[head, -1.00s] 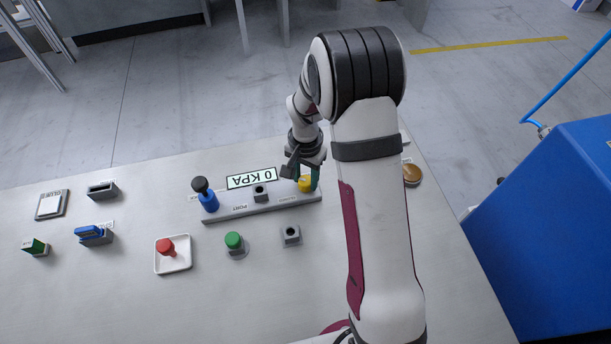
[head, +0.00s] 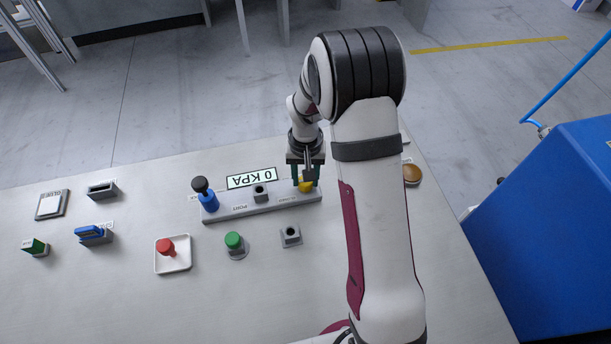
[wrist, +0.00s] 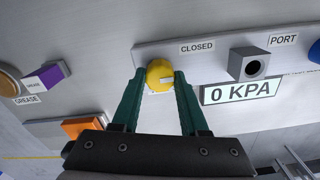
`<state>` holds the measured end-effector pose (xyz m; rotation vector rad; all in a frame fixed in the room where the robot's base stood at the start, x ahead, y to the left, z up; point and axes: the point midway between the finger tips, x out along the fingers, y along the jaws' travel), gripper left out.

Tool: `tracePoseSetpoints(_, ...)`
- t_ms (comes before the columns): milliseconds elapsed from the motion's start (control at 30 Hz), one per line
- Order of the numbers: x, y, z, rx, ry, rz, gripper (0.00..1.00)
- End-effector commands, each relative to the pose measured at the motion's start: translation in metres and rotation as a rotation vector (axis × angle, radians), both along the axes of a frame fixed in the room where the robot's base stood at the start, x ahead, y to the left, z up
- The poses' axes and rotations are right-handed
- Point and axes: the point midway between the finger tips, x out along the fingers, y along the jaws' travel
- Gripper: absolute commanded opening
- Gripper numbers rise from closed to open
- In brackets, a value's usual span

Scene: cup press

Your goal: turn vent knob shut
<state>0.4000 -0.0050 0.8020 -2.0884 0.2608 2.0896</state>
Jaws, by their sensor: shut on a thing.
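The yellow vent knob (head: 306,185) sits at the right end of the grey bar (head: 240,211) in the head view, partly hidden by my gripper. It also shows in the wrist view (wrist: 159,75), with a pale mark on it. My gripper (wrist: 162,84) is shut on the knob, one green finger on each side. In the head view my gripper (head: 306,178) points down at the knob. A "CLOSED" label (wrist: 198,47) is beside the knob on the bar. The display (head: 252,178) reads 0 KPA.
On the bar stand a square port (head: 260,192) and a blue pump with a black top (head: 206,196). A green button (head: 235,241), a square socket (head: 291,235) and a red knob on a white tray (head: 166,247) are in front. A brown disc (head: 411,174) lies right.

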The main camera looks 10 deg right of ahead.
Motion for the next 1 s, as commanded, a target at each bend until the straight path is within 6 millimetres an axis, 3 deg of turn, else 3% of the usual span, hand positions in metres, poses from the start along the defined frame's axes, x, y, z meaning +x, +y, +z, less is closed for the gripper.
tracePoseSetpoints(333, 0.0, 0.0, 0.001, 0.0, -0.001, 0.003, 0.0)
tracePoseSetpoints(367, 0.0, 0.0, 0.0, 0.0, -0.001, 0.003, 0.45)
tracePoseSetpoints(533, 0.0, 0.0, 0.0, 0.0, -0.001, 0.003, 0.73)
tracePoseSetpoints(833, 0.0, 0.0, 0.002, 0.0, -0.001, 0.002, 0.73)
tracePoseSetpoints(1000, 0.001, 0.0, 0.033, -0.001, -0.007, 0.001, 0.73)
